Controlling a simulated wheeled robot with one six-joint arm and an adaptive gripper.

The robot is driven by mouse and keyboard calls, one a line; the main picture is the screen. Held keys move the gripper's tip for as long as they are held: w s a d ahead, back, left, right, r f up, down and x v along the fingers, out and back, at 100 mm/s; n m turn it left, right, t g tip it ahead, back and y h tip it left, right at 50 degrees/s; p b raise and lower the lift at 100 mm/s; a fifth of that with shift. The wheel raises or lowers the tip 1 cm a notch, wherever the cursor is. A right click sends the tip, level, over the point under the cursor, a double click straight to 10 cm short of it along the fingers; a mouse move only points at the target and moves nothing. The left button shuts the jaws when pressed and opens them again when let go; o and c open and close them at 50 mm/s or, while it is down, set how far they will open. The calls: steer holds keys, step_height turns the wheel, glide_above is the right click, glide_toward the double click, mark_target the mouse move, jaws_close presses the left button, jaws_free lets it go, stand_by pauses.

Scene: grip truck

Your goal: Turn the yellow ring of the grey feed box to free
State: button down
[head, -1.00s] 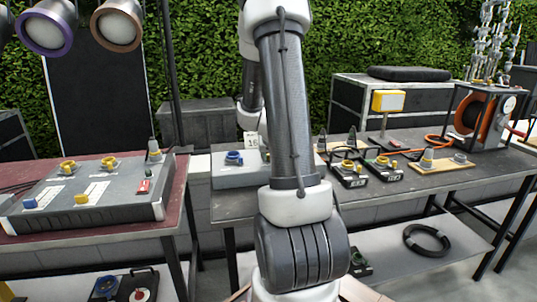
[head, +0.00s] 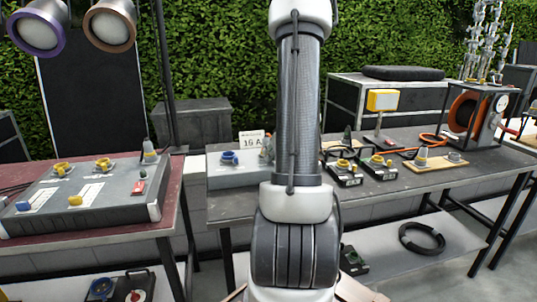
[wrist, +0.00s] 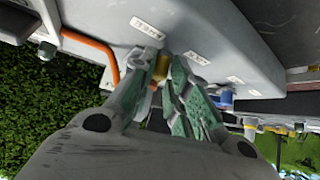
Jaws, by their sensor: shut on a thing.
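The grey feed box (head: 222,180) stands on the middle table in the head view, with a blue socket (head: 229,158) on top. My arm hides the rest of it. In the wrist view the grey box (wrist: 225,35) fills the top, tilted, with white labels on its face. My gripper (wrist: 161,88) has its green-padded fingers closed around the yellow ring (wrist: 161,66), on either side of it. Much of the ring is hidden by the fingers, so its setting cannot be read. The blue socket (wrist: 223,97) shows right of the fingers. The head view does not show my gripper.
An orange cable (wrist: 97,44) curves close to the left of my gripper in the wrist view. A "16 A" sign (head: 252,143) stands behind the feed box. A larger grey panel (head: 90,195) with yellow and blue sockets lies on the red-topped table at left.

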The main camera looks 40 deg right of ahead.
steer(key=shift+s+d+n+y, duration=0.15)
steer(key=shift+d+n+y, duration=0.45)
steer(key=shift+n+y, duration=0.4)
steer(key=shift+s+d+n+y, duration=0.1)
steer(key=shift+d+n+y, duration=0.6)
steer(key=shift+n, duration=0.5)
steer(key=shift+r, duration=0.15)
steer(key=c, duration=1.4)
jaws_free()
steer(key=v, duration=1.2)
steer(key=shift+d, duration=0.1)
steer(key=shift+n, duration=0.3)
